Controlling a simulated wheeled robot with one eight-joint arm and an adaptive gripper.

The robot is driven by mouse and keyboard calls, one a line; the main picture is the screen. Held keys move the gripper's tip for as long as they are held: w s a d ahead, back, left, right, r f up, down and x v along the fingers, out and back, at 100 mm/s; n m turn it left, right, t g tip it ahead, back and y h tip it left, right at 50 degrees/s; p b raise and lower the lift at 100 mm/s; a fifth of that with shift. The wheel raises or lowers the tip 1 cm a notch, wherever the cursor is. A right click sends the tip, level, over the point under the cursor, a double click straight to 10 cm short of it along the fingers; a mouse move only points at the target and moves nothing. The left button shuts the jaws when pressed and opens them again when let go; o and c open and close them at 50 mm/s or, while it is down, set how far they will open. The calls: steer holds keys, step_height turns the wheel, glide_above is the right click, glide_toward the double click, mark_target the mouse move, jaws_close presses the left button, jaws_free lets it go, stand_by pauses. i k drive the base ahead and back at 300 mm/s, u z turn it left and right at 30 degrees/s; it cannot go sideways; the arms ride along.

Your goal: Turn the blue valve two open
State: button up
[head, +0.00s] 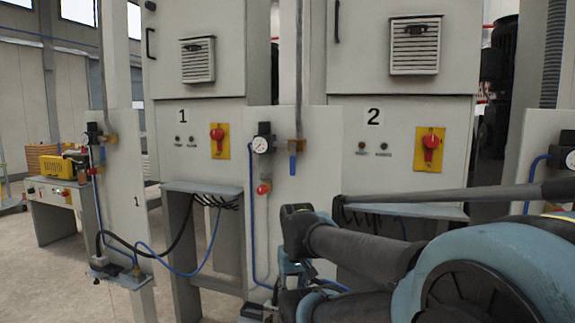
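A blue lever valve (292,163) hangs on the middle grey-white post panel, between the cabinets marked 1 and 2. Its lever points straight down below a brass-coloured body (296,145). A round pressure gauge (260,145) sits just left of it. No "2" label shows on this panel, as my arm covers its lower part. My arm's dark links and large blue joint fill the lower right, in front of and below the valve. I cannot make out my gripper's fingers, and nothing of mine touches the valve in this view.
Red rotary switches on yellow plates sit on cabinet 1 (219,140) and cabinet 2 (430,149). Grey shelves (201,187) jut out below. Another gauge panel (541,127) stands right. Open floor shows at left.

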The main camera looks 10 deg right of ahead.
mark_target(292, 146)
steer(key=u, duration=0.45)
steer(key=k, duration=1.25)
steer(key=z, duration=0.3)
